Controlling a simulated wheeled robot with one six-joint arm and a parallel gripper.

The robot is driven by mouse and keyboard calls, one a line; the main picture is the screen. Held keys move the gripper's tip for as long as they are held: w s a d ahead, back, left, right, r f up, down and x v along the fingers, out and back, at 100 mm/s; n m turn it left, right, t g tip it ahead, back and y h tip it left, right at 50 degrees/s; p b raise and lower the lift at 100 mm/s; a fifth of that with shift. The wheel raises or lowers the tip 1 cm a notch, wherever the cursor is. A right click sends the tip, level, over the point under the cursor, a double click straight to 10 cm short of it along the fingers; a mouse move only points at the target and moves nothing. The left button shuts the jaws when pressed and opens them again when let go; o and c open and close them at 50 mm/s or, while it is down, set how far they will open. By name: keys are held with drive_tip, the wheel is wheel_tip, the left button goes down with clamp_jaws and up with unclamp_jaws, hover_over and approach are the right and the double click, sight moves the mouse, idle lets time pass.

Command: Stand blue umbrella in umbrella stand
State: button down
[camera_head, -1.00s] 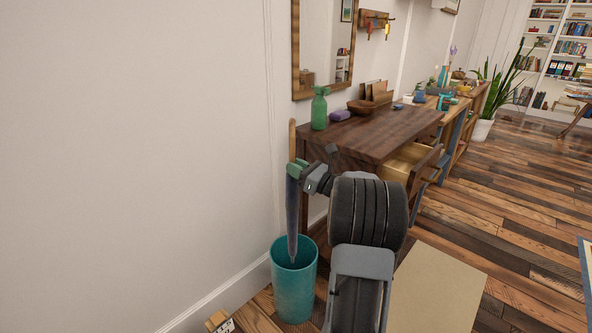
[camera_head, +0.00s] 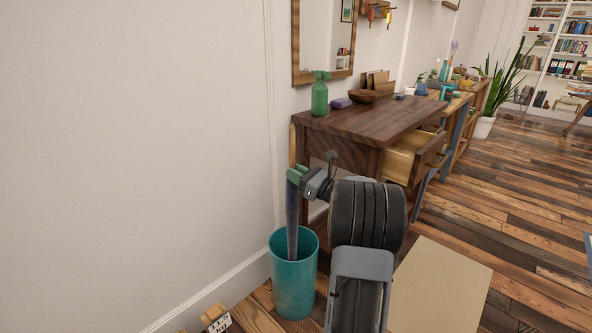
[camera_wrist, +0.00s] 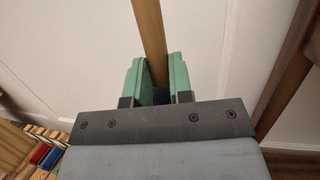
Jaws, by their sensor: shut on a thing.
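The blue umbrella is upright, its dark grey-blue folded canopy (camera_head: 292,220) reaching down into the umbrella stand. Its wooden handle (camera_head: 292,146) rises above my gripper, near the wall. The umbrella stand (camera_head: 294,285) is a round teal bin on the floor. The umbrella's lower end is inside its mouth; whether it touches the bottom is hidden. My gripper (camera_head: 295,176), with green fingers, is shut on the umbrella just below the handle, above the stand. In the wrist view, the wooden handle (camera_wrist: 148,35) passes between the fingers of my gripper (camera_wrist: 156,78).
A dark wooden table (camera_head: 375,125) with an open drawer (camera_head: 412,155) stands just behind my gripper; a green spray bottle (camera_head: 319,95) is on it. The white wall (camera_head: 140,150) is close on the left. A small labelled wooden item (camera_head: 216,319) lies left of the stand.

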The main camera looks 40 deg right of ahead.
sight(296, 201)
drive_tip(key=shift+f, duration=5.1)
drive_tip(key=c, duration=0.9)
unclamp_jaws()
drive_tip(key=shift+c, duration=0.2)
drive_tip(key=p+v, duration=0.2)
drive_tip(key=v, duration=1.1)
drive_tip(key=shift+s+p, duration=0.3)
drive_tip(key=shift+s, duration=0.05)
drive_tip(key=shift+d+f, duration=0.1)
drive_tip(key=shift+d, duration=0.05)
